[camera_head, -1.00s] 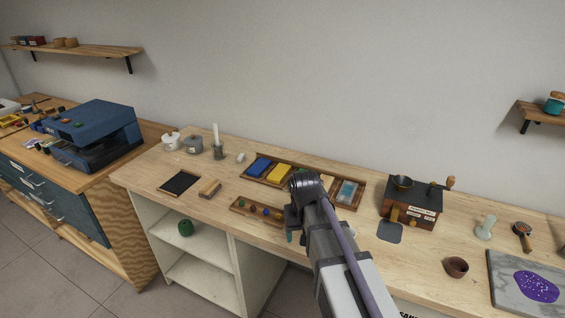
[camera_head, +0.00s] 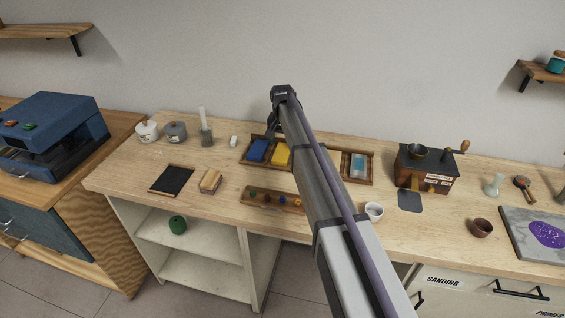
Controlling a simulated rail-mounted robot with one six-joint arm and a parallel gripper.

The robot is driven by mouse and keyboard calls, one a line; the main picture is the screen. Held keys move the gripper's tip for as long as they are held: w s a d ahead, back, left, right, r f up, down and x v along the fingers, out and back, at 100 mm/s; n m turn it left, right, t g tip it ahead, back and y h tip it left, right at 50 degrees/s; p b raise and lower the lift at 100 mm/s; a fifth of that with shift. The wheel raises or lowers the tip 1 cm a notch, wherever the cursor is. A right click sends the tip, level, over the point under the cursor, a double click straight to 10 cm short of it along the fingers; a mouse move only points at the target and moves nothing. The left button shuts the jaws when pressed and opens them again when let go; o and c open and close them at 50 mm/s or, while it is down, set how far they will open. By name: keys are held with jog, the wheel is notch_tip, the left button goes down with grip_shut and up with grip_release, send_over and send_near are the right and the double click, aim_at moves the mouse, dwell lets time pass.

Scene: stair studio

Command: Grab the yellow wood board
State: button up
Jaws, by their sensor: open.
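The yellow wood board (camera_head: 281,155) lies in a brown wooden tray (camera_head: 357,181) on the workbench, just right of a blue board (camera_head: 257,150). My arm crosses the tray's middle and hides what lies right of the yellow board. My gripper (camera_head: 272,132) is above the back of the tray, up and slightly left of the yellow board, with dark fingers pointing down. It is open and apart from the board, and nothing shows between its fingers.
A rack with small coloured knobs (camera_head: 272,199) lies in front of the tray. A white cup (camera_head: 373,211) and a grinder-like box (camera_head: 424,170) stand to the right. A black slate (camera_head: 171,179), a brush (camera_head: 210,181) and lidded pots (camera_head: 175,132) are to the left.

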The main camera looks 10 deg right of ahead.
aim_at(282, 152)
jog(key=shift+f, duration=0.2)
notch_tip(282, 152, down, 5)
jog(key=b, duration=0.5)
jog(key=shift+f, duration=0.2)
jog(key=shift+r, duration=0.25)
jog(key=c, duration=0.6)
